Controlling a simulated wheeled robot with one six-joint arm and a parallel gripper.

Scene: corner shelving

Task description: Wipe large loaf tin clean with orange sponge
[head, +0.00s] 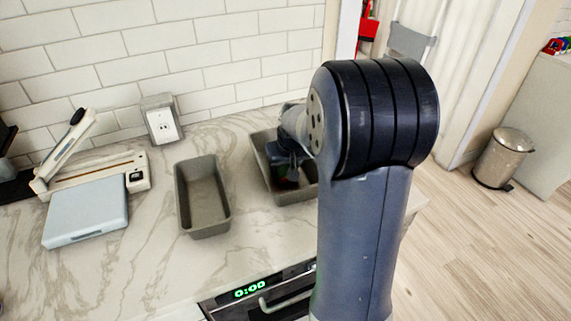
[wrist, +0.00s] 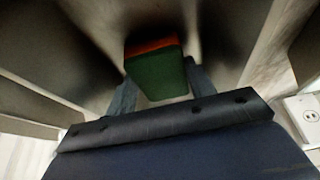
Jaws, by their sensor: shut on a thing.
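The larger grey loaf tin (head: 264,166) stands on the counter at the right, partly hidden behind my arm. My gripper (head: 290,170) reaches down inside it. In the wrist view my gripper (wrist: 160,80) is shut on the orange sponge (wrist: 152,46), whose orange layer shows along the far edge and whose green layer faces the camera. The dark grey walls and floor of the tin (wrist: 75,45) surround the sponge in that view. The sponge appears at or close to the tin's floor; I cannot tell if it touches. The head view does not show the sponge clearly.
A narrower grey loaf tin (head: 183,205) stands just left. Further left are a kitchen scale (head: 87,212) and a white device with a raised arm (head: 112,172). An oven (head: 260,292) is in front. The counter ends at the right.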

